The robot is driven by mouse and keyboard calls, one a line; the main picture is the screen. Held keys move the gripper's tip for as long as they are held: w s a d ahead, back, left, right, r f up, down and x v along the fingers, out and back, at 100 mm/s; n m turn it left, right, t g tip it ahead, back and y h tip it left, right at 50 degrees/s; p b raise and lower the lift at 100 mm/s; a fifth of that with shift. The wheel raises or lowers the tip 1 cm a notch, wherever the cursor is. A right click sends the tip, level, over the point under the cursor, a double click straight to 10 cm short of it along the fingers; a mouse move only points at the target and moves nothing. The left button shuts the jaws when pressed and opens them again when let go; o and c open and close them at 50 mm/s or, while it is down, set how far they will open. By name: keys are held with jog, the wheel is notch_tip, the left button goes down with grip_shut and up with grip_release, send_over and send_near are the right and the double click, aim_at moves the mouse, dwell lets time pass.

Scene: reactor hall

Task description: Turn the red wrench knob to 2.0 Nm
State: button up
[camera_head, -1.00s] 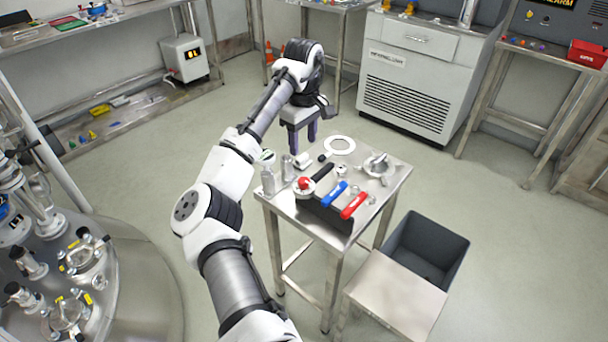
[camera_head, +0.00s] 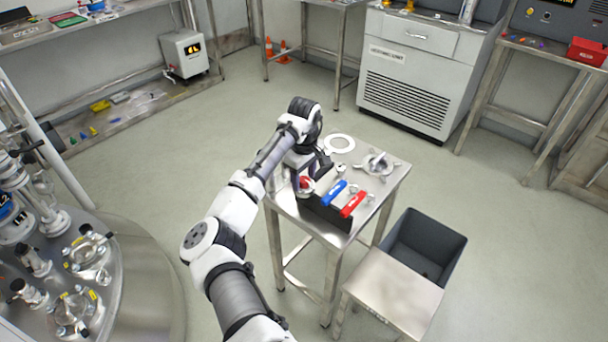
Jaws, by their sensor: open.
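A red round knob (camera_head: 305,182) sits on a pale round base at the left end of a black holder (camera_head: 326,212) on the small steel table. A red-handled wrench (camera_head: 353,205) and a blue-handled wrench (camera_head: 334,193) lie across the holder, to the right of the knob. My gripper (camera_head: 302,182) is open and points down at the red knob, with its fingers beside it. The arm partly hides the knob and the left side of the table. Whether the fingers touch the knob cannot be told. The torque scale is too small to read.
The steel table (camera_head: 392,192) also holds a white ring (camera_head: 339,144) and a metal flanged fitting (camera_head: 377,164) at the back. A dark open bin (camera_head: 432,240) and a low steel surface (camera_head: 392,292) stand at the front right. Floor behind the table is clear.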

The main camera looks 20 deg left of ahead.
jog(key=c, duration=1)
jog(key=shift+d+m, duration=0.1)
jog(key=shift+m, duration=0.3)
jog(key=m+p, duration=0.1)
jog(key=m, duration=0.1)
jog(key=shift+m, duration=0.4)
jog(key=m, duration=1.3)
jog(key=shift+m, duration=0.3)
jog(key=m, duration=0.6)
jog(key=shift+m, duration=0.3)
